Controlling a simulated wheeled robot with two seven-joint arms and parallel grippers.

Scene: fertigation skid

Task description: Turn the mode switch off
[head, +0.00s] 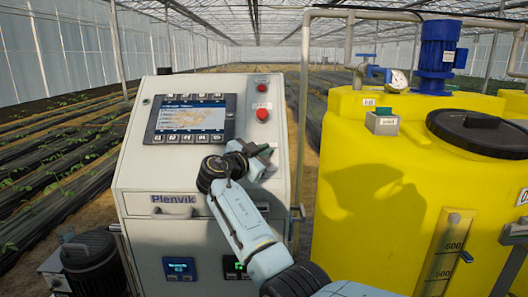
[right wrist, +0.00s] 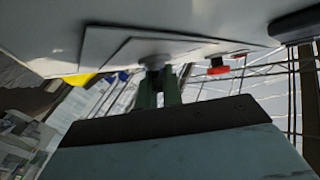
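The mode switch shows in the right wrist view as a grey round knob (right wrist: 153,62) on the cabinet's pale plate. In the head view my right gripper (head: 266,152) covers it, so its pointer cannot be read. My right gripper (right wrist: 160,85) is at the cabinet front, below the red buttons. Its two green fingers are close together, with the switch's grip appearing to be between their tips. The contact itself is dark and partly hidden. My left gripper is not in view.
The white cabinet (head: 150,185) carries a display (head: 190,117) and two red buttons, the lower (head: 262,115) just above my gripper. A yellow tank (head: 350,150) with a blue motor (head: 437,50) stands to the right. Pipes run between tank and cabinet.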

